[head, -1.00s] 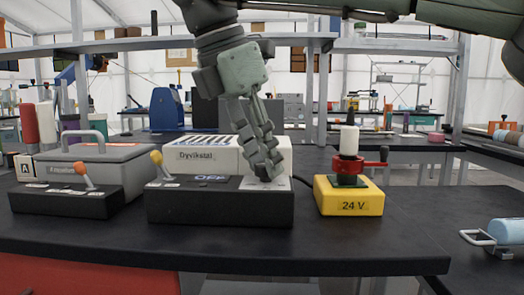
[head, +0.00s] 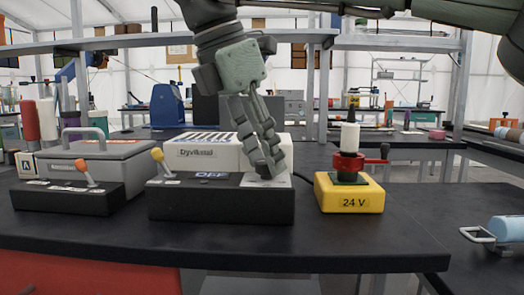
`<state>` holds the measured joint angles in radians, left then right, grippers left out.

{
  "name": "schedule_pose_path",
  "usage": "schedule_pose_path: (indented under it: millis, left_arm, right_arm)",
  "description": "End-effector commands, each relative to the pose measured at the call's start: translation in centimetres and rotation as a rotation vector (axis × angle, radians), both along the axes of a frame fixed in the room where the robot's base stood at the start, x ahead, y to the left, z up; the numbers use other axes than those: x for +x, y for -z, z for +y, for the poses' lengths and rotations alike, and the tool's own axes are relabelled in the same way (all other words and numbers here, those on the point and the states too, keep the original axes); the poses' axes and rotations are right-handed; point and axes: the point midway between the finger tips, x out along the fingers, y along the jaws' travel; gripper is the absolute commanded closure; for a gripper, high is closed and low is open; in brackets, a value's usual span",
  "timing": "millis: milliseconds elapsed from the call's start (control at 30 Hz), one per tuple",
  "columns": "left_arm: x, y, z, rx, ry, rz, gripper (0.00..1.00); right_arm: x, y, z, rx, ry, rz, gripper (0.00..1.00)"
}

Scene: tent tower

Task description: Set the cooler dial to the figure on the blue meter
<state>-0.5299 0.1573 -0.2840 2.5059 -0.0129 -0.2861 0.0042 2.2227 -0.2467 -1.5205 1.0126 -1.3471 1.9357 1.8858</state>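A white unit labelled "Dyvikstal" (head: 196,153) with a slotted top stands behind a black control box (head: 222,206). The box has a yellow-tipped lever (head: 158,156) at its left and a small display (head: 212,176) reading "OFF". My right gripper (head: 270,173) points down over the right end of the box, its fingertips low at the pale plate there. No dial can be made out; the fingers may hide it. Whether they grip anything is unclear. A blue device (head: 166,108) stands on the bench behind; no figure is readable on it. My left gripper is out of view.
A yellow "24 V" box (head: 349,195) with a red handle stands right of the control box. A grey lidded case (head: 97,160) and another black lever box (head: 68,199) stand left. The black bench front (head: 220,254) is clear. A blue cylinder (head: 507,228) lies at the right.

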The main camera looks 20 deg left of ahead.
Motion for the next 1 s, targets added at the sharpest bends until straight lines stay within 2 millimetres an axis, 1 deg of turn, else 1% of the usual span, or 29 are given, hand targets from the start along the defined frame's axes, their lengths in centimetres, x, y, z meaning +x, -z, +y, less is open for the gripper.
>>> schedule_pose_path:
  millis: [67, 167, 400, 533, 700, 1000]
  left_arm:
    - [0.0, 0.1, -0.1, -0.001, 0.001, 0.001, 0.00]
    - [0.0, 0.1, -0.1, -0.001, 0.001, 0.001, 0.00]
    - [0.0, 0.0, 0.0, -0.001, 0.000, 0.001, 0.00]
    - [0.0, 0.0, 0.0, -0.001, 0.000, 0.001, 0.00]
    - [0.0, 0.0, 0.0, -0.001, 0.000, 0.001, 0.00]
    - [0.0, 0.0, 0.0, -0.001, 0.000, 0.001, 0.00]
  right_arm:
    - [-0.1, -0.3, 0.1, 0.000, 0.000, 0.000, 0.63]
    - [-0.4, -1.3, 0.4, 0.001, -0.001, -0.002, 0.63]
    - [-1.7, -5.0, 1.3, 0.002, 0.001, -0.003, 0.63]
    - [-2.1, -6.4, 1.6, -0.002, 0.003, -0.004, 0.63]
    - [-2.3, -7.0, 1.8, -0.001, 0.000, -0.001, 0.63]
    - [-2.3, -6.9, 1.7, 0.000, 0.000, 0.000, 0.63]
